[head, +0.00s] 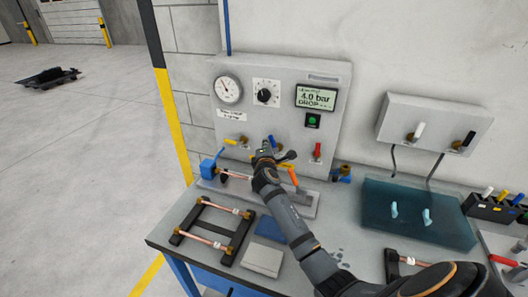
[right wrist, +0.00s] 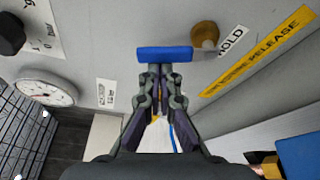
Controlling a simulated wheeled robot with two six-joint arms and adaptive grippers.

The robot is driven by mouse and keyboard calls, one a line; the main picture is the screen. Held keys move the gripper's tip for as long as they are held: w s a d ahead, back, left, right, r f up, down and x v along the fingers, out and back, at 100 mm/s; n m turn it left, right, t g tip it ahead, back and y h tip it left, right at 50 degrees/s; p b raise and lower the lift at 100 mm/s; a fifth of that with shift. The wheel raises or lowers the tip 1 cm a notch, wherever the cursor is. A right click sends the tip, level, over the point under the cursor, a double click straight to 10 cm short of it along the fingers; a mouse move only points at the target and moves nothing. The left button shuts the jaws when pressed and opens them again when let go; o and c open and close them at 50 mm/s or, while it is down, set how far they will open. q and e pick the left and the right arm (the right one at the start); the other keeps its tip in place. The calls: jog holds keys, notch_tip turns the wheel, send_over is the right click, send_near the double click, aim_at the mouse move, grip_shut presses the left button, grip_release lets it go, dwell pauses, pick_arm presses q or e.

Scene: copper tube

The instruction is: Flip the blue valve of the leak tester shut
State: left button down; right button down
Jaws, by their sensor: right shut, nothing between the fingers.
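The leak tester (head: 325,75) is a grey panel on the wall with a gauge, a knob and a screen reading 4.0 bar and DROP. Its blue valve lever (right wrist: 165,53) lies level across the picture in the right wrist view, just beyond my fingertips. In the head view the blue lever (head: 271,141) is mostly hidden behind my gripper. My right gripper (right wrist: 160,70) is shut and empty, its tips at or very near the lever's edge; I cannot tell whether they touch. It also shows in the head view (head: 265,146). My left gripper is not in view.
Below, a copper tube (head: 236,175) sits in a fixture by a blue block (head: 208,168). A rack with copper tubes (head: 207,205) lies on the bench, and a teal mat (head: 385,232) lies right.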

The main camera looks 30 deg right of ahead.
jog(key=m+b, duration=0.1)
jog(key=s+d+m+t, duration=0.1)
jog(key=shift+s+r+m+b, duration=0.1)
jog(key=shift+r+m+b, duration=0.2)
jog(key=shift+r+b, duration=0.1)
jog(key=shift+s+d, duration=0.1)
dwell(0.5)
jog(key=shift+f, duration=0.1)
